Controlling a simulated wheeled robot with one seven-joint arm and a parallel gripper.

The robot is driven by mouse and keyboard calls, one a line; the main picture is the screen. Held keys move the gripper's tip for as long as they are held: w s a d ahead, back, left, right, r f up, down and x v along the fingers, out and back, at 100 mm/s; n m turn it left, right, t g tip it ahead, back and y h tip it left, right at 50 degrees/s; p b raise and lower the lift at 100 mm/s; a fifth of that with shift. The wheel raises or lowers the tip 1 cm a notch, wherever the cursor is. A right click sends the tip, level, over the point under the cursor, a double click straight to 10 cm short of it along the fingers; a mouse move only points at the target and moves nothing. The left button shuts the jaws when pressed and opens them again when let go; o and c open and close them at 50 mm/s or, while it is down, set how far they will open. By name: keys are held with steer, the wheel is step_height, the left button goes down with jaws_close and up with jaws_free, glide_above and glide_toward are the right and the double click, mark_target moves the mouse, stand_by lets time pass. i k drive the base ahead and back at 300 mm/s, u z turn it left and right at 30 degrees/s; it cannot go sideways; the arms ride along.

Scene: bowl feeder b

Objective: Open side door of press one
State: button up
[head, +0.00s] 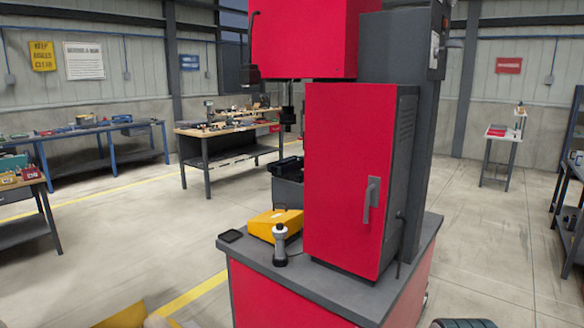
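The press (302,40) stands in the middle of the head view, red above with a dark grey column. Its side door (335,150) is a tall red panel on a dark grey cabinet (402,150). A grey vertical bar handle (371,198) sits on the lower right part of the door. The door looks shut, with no gap visible along its edges. My gripper is not in view, and nothing touches the handle.
The press base has a grey top (345,290) holding a yellow box (273,224) and a grey-black upright device (280,245). A workbench (225,130) stands behind left. Open floor (490,240) lies to the right. A partly cut-off yellow shape (125,316) shows bottom left.

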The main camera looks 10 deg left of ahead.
mark_target(349, 128)
steer(key=u, duration=0.15)
steer(key=k, duration=0.5)
steer(key=u, duration=1.35)
steer(key=i, duration=1.05)
steer(key=z, duration=2)
